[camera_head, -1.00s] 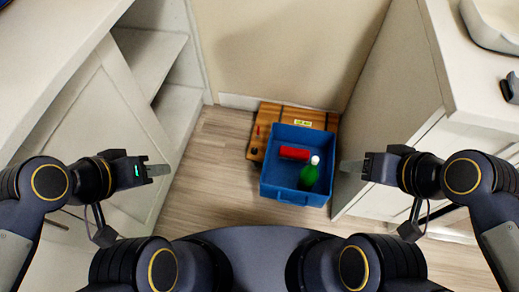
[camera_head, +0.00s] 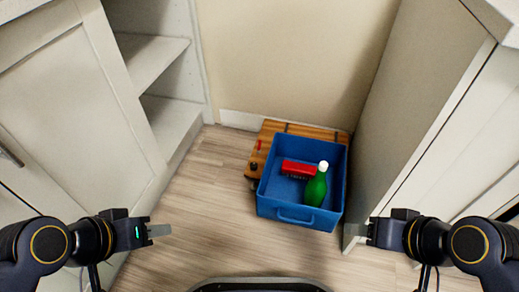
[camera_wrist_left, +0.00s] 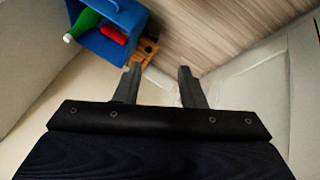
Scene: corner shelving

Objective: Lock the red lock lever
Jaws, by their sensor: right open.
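A small red lever (camera_head: 260,145) stands near the left edge of a wooden box (camera_head: 267,132) on the floor, beside a dark knob (camera_head: 253,166). It is too small to tell its lock position. A blue bin (camera_head: 296,213) sits on or against the wooden box and hides much of it. My left gripper (camera_head: 158,231) is open and empty, left of the box and apart from it; its spread fingers show in the left wrist view (camera_wrist_left: 160,72). My right gripper (camera_head: 359,230) is open and empty, right of the blue bin.
The bin holds a red block (camera_head: 298,169) and a green bottle (camera_head: 316,188) with a white cap. White cabinets (camera_head: 70,110) with open shelves stand at left, and another cabinet (camera_head: 425,100) stands close at right. The wood floor (camera_head: 205,190) left of the box is clear.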

